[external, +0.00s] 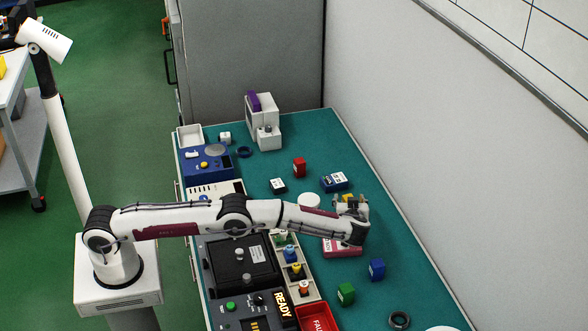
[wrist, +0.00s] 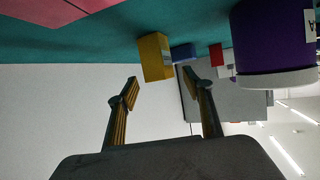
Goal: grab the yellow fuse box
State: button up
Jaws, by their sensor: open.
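The yellow fuse box (wrist: 155,57) stands on the teal mat, just beyond and between my fingertips in the wrist view. In the external view only a small part of the yellow box (external: 348,198) shows, mostly hidden by my gripper. My gripper (wrist: 162,80) is open, with one finger toward each side of the box and nothing held. I cannot tell whether a finger touches it. My gripper (external: 352,207) is low over the right part of the bench in the external view.
A purple jar with a white lid (wrist: 275,45) is close on the right in the wrist view. A blue box (external: 335,182) and red block (external: 299,167) stand behind. A pink box (external: 342,250) lies in front. Blue (external: 377,270) and green (external: 346,293) blocks are nearer the front.

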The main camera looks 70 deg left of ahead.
jog(key=c, duration=1.3)
jog(key=shift+r, duration=0.1)
jog(key=shift+r, duration=4.9)
